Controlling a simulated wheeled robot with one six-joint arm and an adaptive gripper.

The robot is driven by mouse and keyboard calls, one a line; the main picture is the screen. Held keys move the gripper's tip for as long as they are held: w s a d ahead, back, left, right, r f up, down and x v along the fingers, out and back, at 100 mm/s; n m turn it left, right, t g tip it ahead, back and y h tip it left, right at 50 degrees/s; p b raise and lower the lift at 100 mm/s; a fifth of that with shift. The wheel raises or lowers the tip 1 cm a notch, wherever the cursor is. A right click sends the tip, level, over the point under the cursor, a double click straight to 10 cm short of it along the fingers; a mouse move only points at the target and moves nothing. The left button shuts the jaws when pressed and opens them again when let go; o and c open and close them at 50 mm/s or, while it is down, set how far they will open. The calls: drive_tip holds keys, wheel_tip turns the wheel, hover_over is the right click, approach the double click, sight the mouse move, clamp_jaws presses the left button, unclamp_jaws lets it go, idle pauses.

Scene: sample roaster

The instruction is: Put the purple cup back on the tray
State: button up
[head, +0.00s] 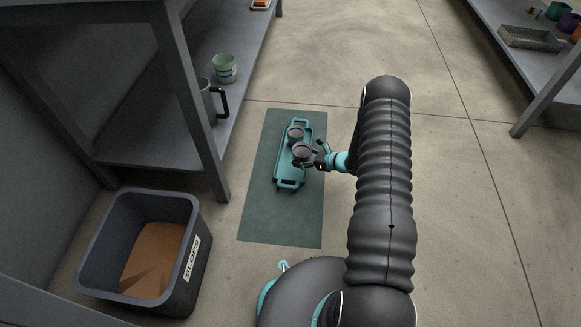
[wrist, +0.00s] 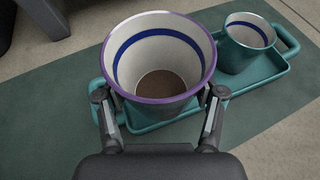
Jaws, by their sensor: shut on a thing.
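The purple cup (wrist: 160,55) has a purple rim, a white inside with a blue band, and something brown at the bottom. My gripper (wrist: 160,94) is shut on it, one finger on each side. In the head view the cup (head: 302,151) is upright over the middle of the teal tray (head: 290,181), and my gripper (head: 319,158) reaches it from the right. The tray also shows in the wrist view (wrist: 262,77). The cup's base is hidden, so I cannot tell whether it touches the tray. A teal cup (wrist: 239,58) stands on the tray beside it.
The tray lies on a green mat (head: 258,220) on the floor. A grey bin (head: 190,262) with brown contents stands at lower left. A shelf at left holds a dark mug (head: 207,101) and a pale green cup (head: 225,70). A bench stands at far right; the floor between is clear.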

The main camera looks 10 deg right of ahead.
sight(291, 171)
drive_tip(key=a+f, duration=0.1)
drive_tip(key=w+a, duration=0.1)
drive_tip(key=w+a+f, duration=0.1)
drive_tip(key=a, duration=0.1)
drive_tip(key=shift+f, duration=0.35)
drive_tip(key=shift+w+f+b, duration=0.1)
drive_tip(key=shift+f+b, duration=0.5)
drive_tip(key=shift+f, duration=1.35)
drive_tip(key=shift+f, duration=0.1)
drive_tip(key=o, duration=1.5)
drive_tip(key=shift+f, duration=0.1)
drive_tip(key=shift+c, duration=0.2)
